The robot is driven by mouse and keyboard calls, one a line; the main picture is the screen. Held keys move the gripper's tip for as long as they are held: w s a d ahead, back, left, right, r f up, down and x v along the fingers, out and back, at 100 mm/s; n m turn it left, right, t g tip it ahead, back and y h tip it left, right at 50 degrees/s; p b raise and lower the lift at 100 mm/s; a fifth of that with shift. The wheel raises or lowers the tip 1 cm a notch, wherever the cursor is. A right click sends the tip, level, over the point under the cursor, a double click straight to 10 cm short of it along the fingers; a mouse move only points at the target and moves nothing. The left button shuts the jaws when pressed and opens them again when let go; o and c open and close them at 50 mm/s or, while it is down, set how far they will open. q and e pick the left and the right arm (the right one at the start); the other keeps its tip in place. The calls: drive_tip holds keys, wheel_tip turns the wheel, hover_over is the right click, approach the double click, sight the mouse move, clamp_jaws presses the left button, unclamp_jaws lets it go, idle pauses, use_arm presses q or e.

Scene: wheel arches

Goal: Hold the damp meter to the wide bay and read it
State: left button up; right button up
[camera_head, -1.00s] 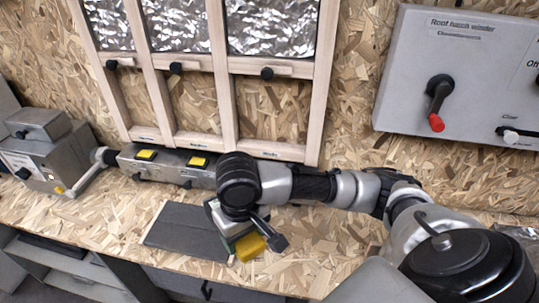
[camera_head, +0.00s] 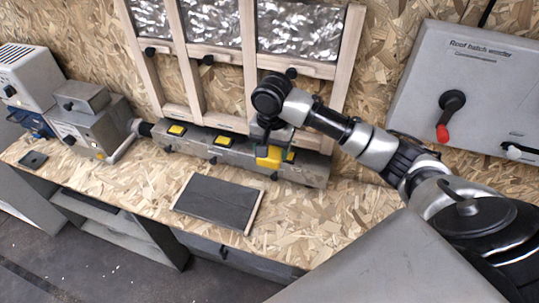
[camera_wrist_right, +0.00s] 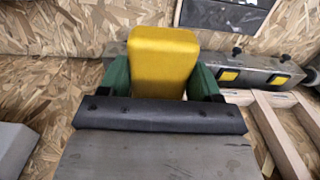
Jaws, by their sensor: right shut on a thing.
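My right gripper (camera_head: 271,146) is shut on a yellow block-shaped thing (camera_head: 268,157), which I take to be the damp meter. In the right wrist view the yellow block (camera_wrist_right: 164,60) sits between the gripper's green fingers; its display is not visible. The gripper is in front of the lower part of the wooden frame, above the grey metal box. The wide bay, with silvery foil (camera_head: 300,30), is the rightmost one of the frame. I cannot tell whether the meter touches anything. My left gripper is not in view.
The long grey box (camera_head: 198,146) with yellow squares runs along the wall below the frame. A dark mat (camera_head: 217,202) lies bare on the bench. Grey machines (camera_head: 95,128) stand at the left. A grey wall panel (camera_head: 480,85) with a red-tipped lever hangs at the right.

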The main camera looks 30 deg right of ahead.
drive_tip(key=w+d+b, duration=0.1)
drive_tip(key=d+b, duration=0.1)
drive_tip(key=w+d+b, duration=0.2)
drive_tip(key=shift+w+f+b, duration=0.2)
drive_tip(key=shift+w+b, duration=0.05)
drive_tip(key=shift+b, duration=0.1)
drive_tip(key=w+d+p, duration=0.1)
drive_tip(key=w+d, duration=0.1)
drive_tip(key=d, duration=0.1)
drive_tip(key=shift+w+r+p, duration=0.25)
drive_tip(key=shift+r+p, duration=0.1)
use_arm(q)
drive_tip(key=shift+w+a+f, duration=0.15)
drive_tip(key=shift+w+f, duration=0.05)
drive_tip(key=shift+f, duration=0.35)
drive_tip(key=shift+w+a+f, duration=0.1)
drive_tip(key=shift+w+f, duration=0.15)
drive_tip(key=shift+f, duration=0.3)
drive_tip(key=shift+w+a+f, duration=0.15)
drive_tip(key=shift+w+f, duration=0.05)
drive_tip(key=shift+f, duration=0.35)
use_arm(e)
drive_tip(key=shift+w+d+f, duration=0.1)
drive_tip(key=shift+w+d, duration=0.5)
drive_tip(key=shift+d, duration=0.05)
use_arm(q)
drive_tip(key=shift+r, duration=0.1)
use_arm(e)
drive_tip(key=shift+w+d, duration=0.1)
drive_tip(key=shift+d, duration=0.1)
